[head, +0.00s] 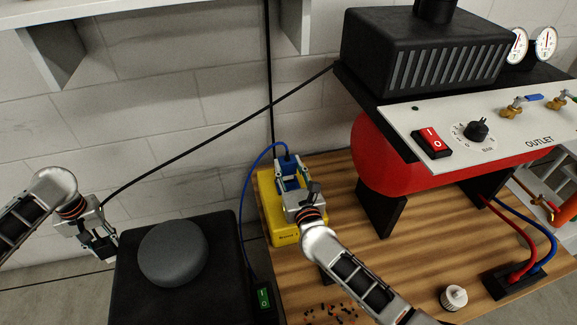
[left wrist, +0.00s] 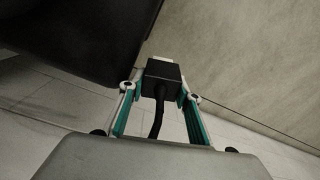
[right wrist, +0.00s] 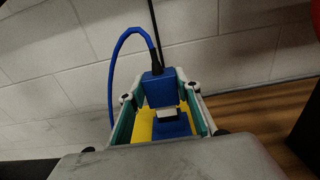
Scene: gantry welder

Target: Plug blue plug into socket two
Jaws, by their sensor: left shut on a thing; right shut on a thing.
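The blue plug (right wrist: 157,87) is between the fingers of my right gripper (right wrist: 163,108), which is shut on it. A blue cable (head: 243,190) loops from the plug down to the left. Below the plug a light grey piece shows in front of a blue socket block (right wrist: 170,125) on a yellow box (head: 282,234). I cannot tell if the plug is seated there. My right gripper (head: 289,183) covers part of the box in the head view. My left gripper (head: 107,249) is shut on a black plug (left wrist: 162,82) with a black cable, left of the bench.
A black machine with a grey round top (head: 172,253) and green switch (head: 264,297) stands left of the wooden bench (head: 400,262). A red compressor (head: 390,160) with a grey panel is at the right. A taut black cable (head: 215,137) crosses the wall. A white knob (head: 453,297) lies in front.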

